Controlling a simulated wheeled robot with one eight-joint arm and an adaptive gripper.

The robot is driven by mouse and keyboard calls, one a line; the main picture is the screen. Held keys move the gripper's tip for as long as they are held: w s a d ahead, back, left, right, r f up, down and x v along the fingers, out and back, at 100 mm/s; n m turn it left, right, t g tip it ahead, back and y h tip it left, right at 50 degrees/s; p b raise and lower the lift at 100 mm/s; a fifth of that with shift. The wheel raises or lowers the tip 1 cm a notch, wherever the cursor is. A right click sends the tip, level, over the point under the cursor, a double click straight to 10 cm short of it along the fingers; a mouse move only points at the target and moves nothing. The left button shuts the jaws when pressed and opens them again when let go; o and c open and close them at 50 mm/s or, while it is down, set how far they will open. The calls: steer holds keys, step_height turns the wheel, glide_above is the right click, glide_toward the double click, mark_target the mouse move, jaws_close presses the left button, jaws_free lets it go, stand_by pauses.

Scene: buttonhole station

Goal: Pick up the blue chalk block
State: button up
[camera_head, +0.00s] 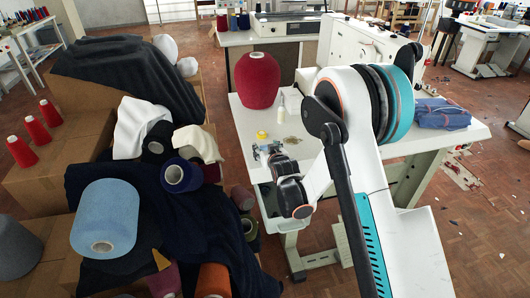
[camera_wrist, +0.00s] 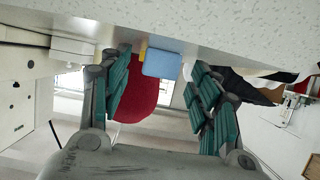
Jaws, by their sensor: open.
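The blue chalk block (camera_wrist: 162,63) is a small light-blue block in the wrist view, where the picture is upside down and the table surface is at the top. It rests on the white table. My gripper (camera_wrist: 158,78) is open, with its green-padded fingers to the left and right of the block's place in the picture. The block shows in the gap between them; I cannot tell how deep between the fingers it is. In the head view my gripper (camera_head: 264,150) is low at the left edge of the white table (camera_head: 440,138); the block cannot be made out there.
A small yellow-topped item (camera_head: 262,135) and a white bottle (camera_head: 281,104) stand close to my gripper. A large red yarn cone (camera_head: 257,80) is behind them. Folded blue cloth (camera_head: 440,114) lies at the table's right. Boxes with dark cloth and cones crowd the left.

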steer(key=shift+c, duration=0.3)
steer(key=c, duration=0.9)
steer(key=shift+r, duration=0.1)
step_height(320, 180, up, 20)
steer(key=f+p, duration=0.1)
steer(key=p, duration=0.6)
steer(key=s+d+r+m+h, duration=0.1)
steer(key=s+d+m+h, duration=0.1)
steer(key=s+d, duration=0.4)
steer(key=s+d+r+m+h, duration=0.2)
steer(key=s+d, duration=0.4)
steer(key=d, duration=0.3)
steer(key=s+d+r+m+h, duration=0.2)
steer(key=s+d+h, duration=0.1)
steer(key=s+d, duration=0.3)
steer(key=shift+d+r+m+h, duration=0.15)
steer(key=shift+d+m+h, duration=0.2)
steer(key=shift+d, duration=0.5)
